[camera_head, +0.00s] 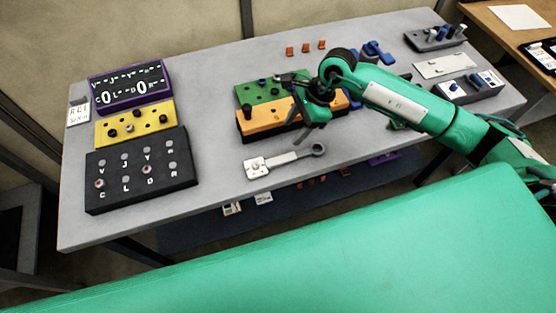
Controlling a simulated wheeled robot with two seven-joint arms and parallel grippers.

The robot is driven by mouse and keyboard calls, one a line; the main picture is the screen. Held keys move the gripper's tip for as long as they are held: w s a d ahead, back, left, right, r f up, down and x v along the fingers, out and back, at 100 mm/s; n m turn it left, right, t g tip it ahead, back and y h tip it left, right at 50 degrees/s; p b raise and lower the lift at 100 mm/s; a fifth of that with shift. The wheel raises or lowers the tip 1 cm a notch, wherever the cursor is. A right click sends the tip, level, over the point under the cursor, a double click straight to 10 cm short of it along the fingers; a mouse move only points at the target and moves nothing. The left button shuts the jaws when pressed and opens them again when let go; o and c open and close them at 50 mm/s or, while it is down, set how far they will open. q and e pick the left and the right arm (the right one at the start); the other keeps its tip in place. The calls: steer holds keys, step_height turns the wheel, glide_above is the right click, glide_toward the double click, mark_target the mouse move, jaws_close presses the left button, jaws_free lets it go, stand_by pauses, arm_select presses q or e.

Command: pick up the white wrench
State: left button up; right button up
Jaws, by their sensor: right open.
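In the head view a white and grey wrench (285,161) lies on the grey table near its front edge. Its broad white plate end (256,167) points left and its dark ring end (318,149) points right. My right gripper (303,133) is above the table, just behind the wrench's ring end, over the front of the orange block. It is open and apart from the wrench, with nothing seen between its fingers. My left gripper is not in view.
An orange block (256,127) and a green block (256,93) stand behind the wrench. A black panel (142,172), yellow block (118,126) and purple-edged board (128,88) stand at left. Small orange pieces (306,47) lie at the back. Table space left of the wrench is clear.

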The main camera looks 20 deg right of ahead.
steer(key=d, duration=0.1)
steer(key=p, duration=0.3)
glide_above(280, 159)
steer(key=d, duration=0.2)
steer(key=shift+h, duration=0.4)
steer(key=f, duration=0.7)
steer(key=shift+w+d+f, duration=0.1)
steer(key=shift+d+f, duration=0.1)
steer(key=shift+f, duration=0.2)
steer(key=shift+a+f+p, duration=0.15)
steer(key=shift+f+p, duration=0.25)
steer(key=shift+p, duration=0.05)
steer(key=p+x, duration=0.2)
steer(key=x, duration=0.1)
steer(key=shift+a+f, duration=0.2)
steer(key=shift+f, duration=0.15)
steer(key=shift+a+f+p, duration=0.1)
steer(key=shift+f+p, duration=0.2)
steer(key=shift+f, duration=0.1)
steer(key=shift+f+b, duration=0.15)
steer(key=shift+b, duration=0.15)
steer(key=shift+c, duration=0.2)
jaws_close()
